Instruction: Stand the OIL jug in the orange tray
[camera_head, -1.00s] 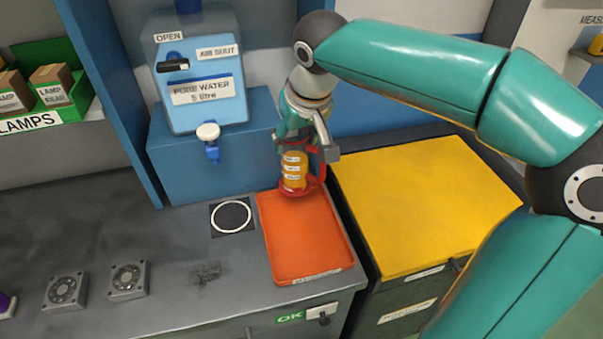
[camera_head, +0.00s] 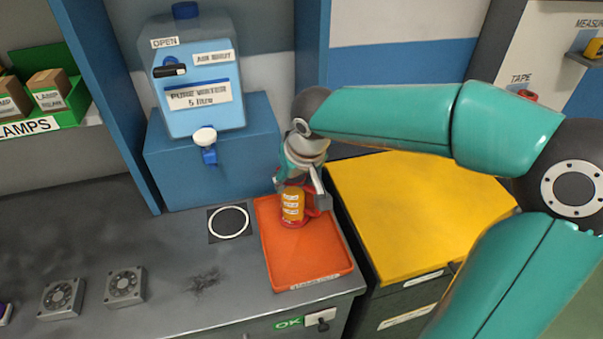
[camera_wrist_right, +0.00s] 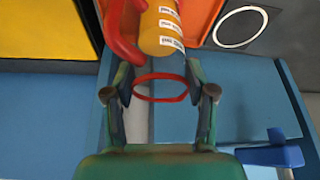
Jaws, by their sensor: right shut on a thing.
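The OIL jug (camera_head: 292,205) is a yellow-orange cylinder with white labels and a red base, rim and handle. It is upright at the back part of the orange tray (camera_head: 310,255); I cannot tell if its base touches the tray floor. My right gripper (camera_head: 298,186) is at the jug's top, shut on it. In the right wrist view the jug (camera_wrist_right: 160,28) lies beyond the fingers, and its red ring (camera_wrist_right: 161,87) sits between the fingertips of the right gripper (camera_wrist_right: 160,92). My left gripper is not in view.
The blue water container (camera_head: 195,85) stands on a blue block behind the tray, its tap (camera_head: 207,145) to the jug's left. A white circle mark (camera_head: 229,222) is left of the tray. A yellow-topped cabinet (camera_head: 415,215) stands right. The tray's front part is empty.

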